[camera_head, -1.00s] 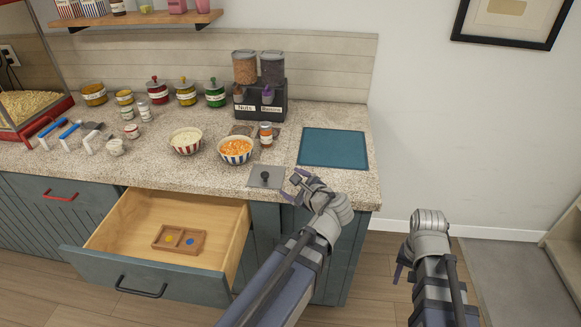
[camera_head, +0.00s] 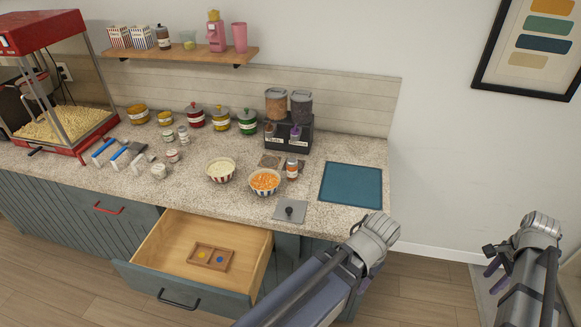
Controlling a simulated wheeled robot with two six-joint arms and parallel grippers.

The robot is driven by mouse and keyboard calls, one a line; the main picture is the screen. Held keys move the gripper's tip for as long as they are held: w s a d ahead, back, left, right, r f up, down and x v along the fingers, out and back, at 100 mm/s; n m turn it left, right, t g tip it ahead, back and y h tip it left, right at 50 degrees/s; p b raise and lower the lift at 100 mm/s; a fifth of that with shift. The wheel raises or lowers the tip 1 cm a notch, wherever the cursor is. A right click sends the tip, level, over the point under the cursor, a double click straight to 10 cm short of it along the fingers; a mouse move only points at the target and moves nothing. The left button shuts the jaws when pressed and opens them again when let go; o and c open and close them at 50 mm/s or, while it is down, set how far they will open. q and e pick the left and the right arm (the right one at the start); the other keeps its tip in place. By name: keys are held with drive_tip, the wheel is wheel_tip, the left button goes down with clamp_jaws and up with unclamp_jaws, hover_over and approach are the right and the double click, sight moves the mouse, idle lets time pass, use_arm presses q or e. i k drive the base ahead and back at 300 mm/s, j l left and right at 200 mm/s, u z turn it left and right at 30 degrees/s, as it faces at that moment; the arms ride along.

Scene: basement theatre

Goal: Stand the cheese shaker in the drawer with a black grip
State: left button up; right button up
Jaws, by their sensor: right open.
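The drawer with a black grip (camera_head: 180,301) is pulled open below the counter. My right gripper (camera_head: 492,268) is open and empty at the far right, away from the counter.
A bowl of pale food (camera_head: 221,170) and a bowl of orange food (camera_head: 265,182) stand left of the jar. A grey plate with a black knob (camera_head: 290,210) lies near the counter edge. A teal mat (camera_head: 351,186) is bare. A dispenser (camera_head: 289,130) stands behind.

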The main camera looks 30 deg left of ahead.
sight(171, 258)
drive_tip(key=i+u, duration=0.2)
drive_tip(key=u, duration=0.3)
drive_tip(key=i+u, duration=0.15)
drive_tip(key=u, duration=0.35)
drive_tip(key=i+l+u, duration=0.1)
drive_tip(key=u, duration=0.4)
drive_tip(key=i+l+u, duration=0.2)
drive_tip(key=u, duration=0.3)
drive_tip(key=i+l+u, duration=0.1)
drive_tip(key=l, duration=0.2)
